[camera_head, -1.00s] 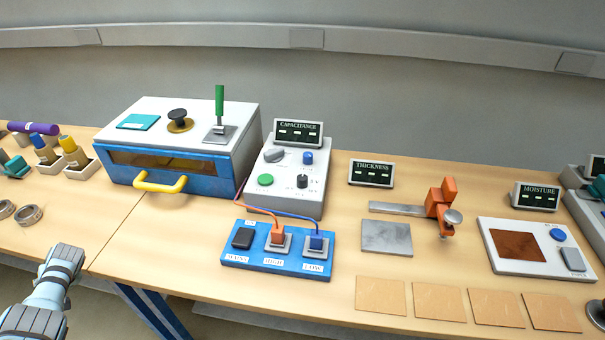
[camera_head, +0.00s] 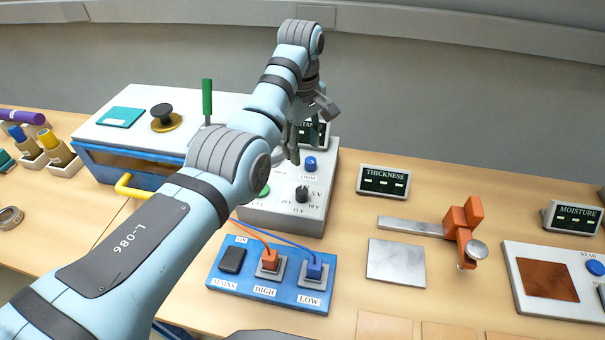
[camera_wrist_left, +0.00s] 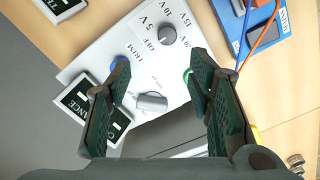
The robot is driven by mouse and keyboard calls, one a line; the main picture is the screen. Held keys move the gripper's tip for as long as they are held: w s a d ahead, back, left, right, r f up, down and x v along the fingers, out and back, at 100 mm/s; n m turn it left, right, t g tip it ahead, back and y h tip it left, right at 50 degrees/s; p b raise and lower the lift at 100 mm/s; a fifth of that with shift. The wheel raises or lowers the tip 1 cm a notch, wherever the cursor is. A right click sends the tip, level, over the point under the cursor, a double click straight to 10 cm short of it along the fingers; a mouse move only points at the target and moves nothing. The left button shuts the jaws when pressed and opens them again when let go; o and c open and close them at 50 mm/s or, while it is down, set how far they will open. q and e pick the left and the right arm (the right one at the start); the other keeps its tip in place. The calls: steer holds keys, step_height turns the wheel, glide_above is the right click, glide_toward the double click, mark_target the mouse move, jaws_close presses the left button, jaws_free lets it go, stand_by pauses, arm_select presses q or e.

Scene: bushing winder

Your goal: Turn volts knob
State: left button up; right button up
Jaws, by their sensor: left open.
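The capacitance meter (camera_head: 280,214) is a pale box with a small dark volts knob (camera_head: 302,194), ringed by volt labels. In the left wrist view the volts knob (camera_wrist_left: 167,35) sits beside OFF and 5 V, beyond the fingertips. My left gripper (camera_head: 292,148) is above the meter, its fingers pointing down. In the left wrist view the left gripper (camera_wrist_left: 160,62) is open and empty, apart from the volts knob. A grey knob (camera_wrist_left: 152,102) lies between the fingers in that view; my arm hides it in the head view. My right gripper is not in view.
A blue trim knob (camera_head: 310,164) and a green button (camera_wrist_left: 187,76) are on the same panel. The capacitance display (camera_wrist_left: 92,112) stands behind. A blue switch board (camera_head: 225,285) with orange and blue cables lies in front. A thickness display (camera_head: 383,181) stands right.

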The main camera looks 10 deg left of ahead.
arm_select(q)
steer(key=d, duration=0.1)
glide_above(302, 191)
steer(key=s, duration=0.1)
steer(key=f, duration=0.8)
steer(key=shift+a+f, duration=0.2)
steer(key=shift+a, duration=0.1)
steer(key=f, duration=0.1)
steer(key=w+f, duration=0.1)
steer(key=f, duration=0.1)
steer(key=f+b, duration=0.1)
steer(key=f, duration=0.1)
steer(key=shift+w+d, duration=0.2)
steer(key=shift+d, duration=0.05)
steer(key=shift+f, duration=0.15)
steer(key=shift+s, duration=0.15)
steer(key=shift+s+r, duration=0.1)
steer(key=shift+r, duration=0.1)
steer(key=shift+c, duration=1.3)
steer(key=c, duration=0.3)
jaws_close()
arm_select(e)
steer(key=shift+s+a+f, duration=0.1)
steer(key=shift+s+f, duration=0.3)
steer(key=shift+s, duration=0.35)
